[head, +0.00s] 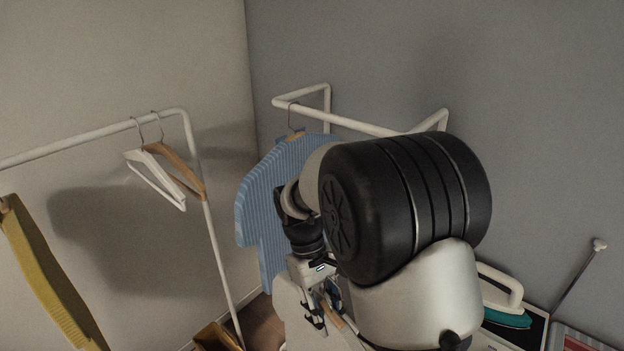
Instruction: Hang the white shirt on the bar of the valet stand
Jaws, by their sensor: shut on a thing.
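My gripper (322,310) is low in the middle of the head view, partly hidden behind my arm. It is shut at the top of the white shirt (290,312), where a bit of wooden hanger (335,318) shows. Most of the shirt is cut off by the lower edge or covered by my arm. A white bar on an upright post (217,265) stands at the left. Another white bar (340,119) runs along the grey wall behind my arm. I cannot tell for certain which is the valet stand. The shirt is apart from both bars.
A blue striped shirt (272,185) hangs from the back bar, just behind my gripper. A white hanger (158,178), a wooden hanger (183,172) and a yellow garment (42,275) hang at the left. An iron (503,300) stands at the lower right. The left bar has free room between yellow garment and hangers.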

